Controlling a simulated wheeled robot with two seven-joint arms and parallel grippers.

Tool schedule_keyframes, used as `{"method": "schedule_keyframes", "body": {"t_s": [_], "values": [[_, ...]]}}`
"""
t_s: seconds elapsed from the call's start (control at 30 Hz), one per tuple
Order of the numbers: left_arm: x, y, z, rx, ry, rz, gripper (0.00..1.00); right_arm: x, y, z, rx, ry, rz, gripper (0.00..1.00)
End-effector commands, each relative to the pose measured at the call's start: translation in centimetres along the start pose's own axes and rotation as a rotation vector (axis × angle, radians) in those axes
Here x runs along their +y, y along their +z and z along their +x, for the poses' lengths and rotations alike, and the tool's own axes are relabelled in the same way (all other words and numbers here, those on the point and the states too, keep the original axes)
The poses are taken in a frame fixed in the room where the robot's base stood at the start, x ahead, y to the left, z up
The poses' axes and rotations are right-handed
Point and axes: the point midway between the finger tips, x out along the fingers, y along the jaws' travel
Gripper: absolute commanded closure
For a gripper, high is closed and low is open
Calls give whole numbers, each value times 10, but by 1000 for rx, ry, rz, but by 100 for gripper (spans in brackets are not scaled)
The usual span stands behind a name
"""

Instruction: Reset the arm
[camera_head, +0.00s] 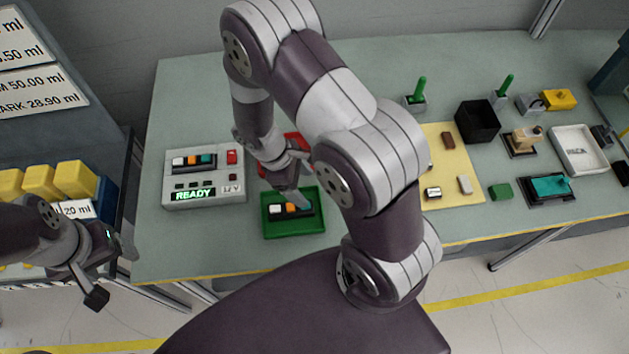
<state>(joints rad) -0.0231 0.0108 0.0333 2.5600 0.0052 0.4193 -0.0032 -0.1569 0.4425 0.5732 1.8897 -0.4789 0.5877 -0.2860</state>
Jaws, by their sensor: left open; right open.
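My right arm (350,115) arches up from the bottom centre and reaches down to the table. Its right gripper (293,188) points down over the green tray (295,227). The gripper is open, with no object seen between its fingers. A dark module with white, orange and teal blocks (291,209) lies in the tray just below the fingertips; contact cannot be told. My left gripper (114,271) is open and empty at the lower left, off the table's left edge. The grey console (204,178) shows a green "READY" display and a similar row of coloured blocks.
A red object (297,141) is partly hidden behind my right gripper. Yellow bins (75,179) stand near my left arm. On the right are a yellow mat (453,199), a black box (477,121), a white tray (580,150) and several small parts. The table's front-left area is clear.

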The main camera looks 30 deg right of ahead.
Motion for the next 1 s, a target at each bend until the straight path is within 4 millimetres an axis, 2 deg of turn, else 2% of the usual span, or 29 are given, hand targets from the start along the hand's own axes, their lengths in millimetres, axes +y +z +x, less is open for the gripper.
{"method": "schedule_keyframes", "body": {"t_s": [0.57, 0.67, 0.8, 0.9, 1.0], "values": [[0, 0, 0, 0, 0, 0, 30, 0, 0, 0, 2, 0, 14, 26], [0, 0, 3, 0, 0, 0, 30, -24, 7, -4, 40, -68, 210, 26], [0, 6, 46, -1, 0, 0, 30, -40, 14, -30, 249, -134, 635, 26], [0, 9, 72, -1, 0, 0, 30, -43, 24, -45, 401, -149, 829, 26], [0, 10, 80, -1, 0, 0, 30, -34, 29, -58, 484, -123, 873, 26]]}}
